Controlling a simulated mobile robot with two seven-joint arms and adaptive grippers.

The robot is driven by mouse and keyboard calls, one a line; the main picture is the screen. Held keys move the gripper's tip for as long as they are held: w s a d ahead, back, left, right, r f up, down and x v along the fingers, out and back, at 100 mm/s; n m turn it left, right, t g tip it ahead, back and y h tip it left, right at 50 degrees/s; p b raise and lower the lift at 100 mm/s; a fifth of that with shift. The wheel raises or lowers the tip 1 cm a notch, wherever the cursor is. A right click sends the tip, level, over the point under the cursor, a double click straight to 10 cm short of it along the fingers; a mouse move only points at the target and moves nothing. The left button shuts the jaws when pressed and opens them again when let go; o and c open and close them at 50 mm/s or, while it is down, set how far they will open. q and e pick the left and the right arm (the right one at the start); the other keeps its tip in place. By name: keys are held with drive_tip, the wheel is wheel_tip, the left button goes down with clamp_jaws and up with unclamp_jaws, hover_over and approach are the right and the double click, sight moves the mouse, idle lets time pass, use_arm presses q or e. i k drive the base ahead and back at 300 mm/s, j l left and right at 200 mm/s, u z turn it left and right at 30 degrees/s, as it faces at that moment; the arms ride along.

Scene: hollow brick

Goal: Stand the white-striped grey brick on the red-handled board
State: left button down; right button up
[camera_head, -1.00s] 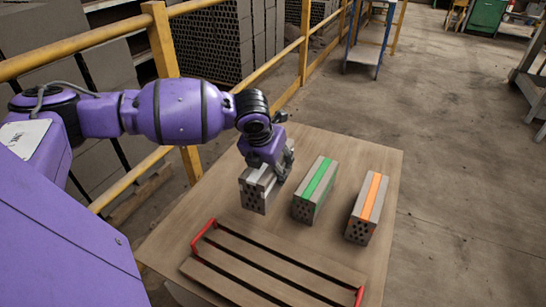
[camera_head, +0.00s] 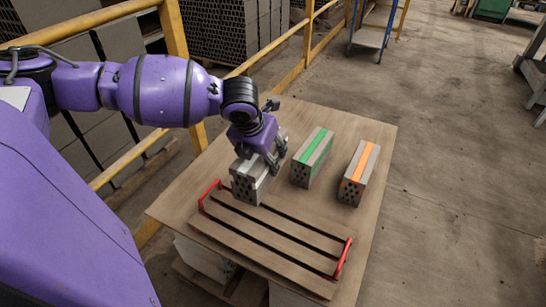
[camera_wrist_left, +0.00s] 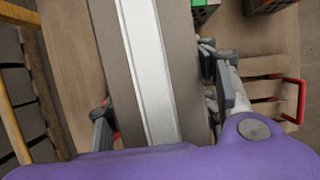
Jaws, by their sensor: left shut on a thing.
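The white-striped grey brick (camera_head: 247,186) is in my left gripper (camera_head: 268,160), at the back edge of the red-handled board. In the left wrist view, the brick (camera_wrist_left: 150,70) lies between the two fingers (camera_wrist_left: 165,110), its white stripe facing the camera. The slatted wooden board (camera_head: 262,238) lies at the front of the table, with one red handle at its left end and one at its right. Whether the brick's underside touches anything is hard to tell. My right gripper is not in view.
A green-striped brick (camera_head: 312,158) and an orange-striped brick (camera_head: 358,174) stand on the table (camera_head: 376,140), right of the held brick. A yellow railing (camera_head: 173,40) runs behind and left of the table. The board's slats are bare.

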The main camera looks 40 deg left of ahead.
sight(296, 240)
drive_tip(key=k+l, duration=0.2)
drive_tip(key=l, duration=0.15)
drive_tip(key=k+l, duration=0.4)
drive_tip(key=l, duration=0.25)
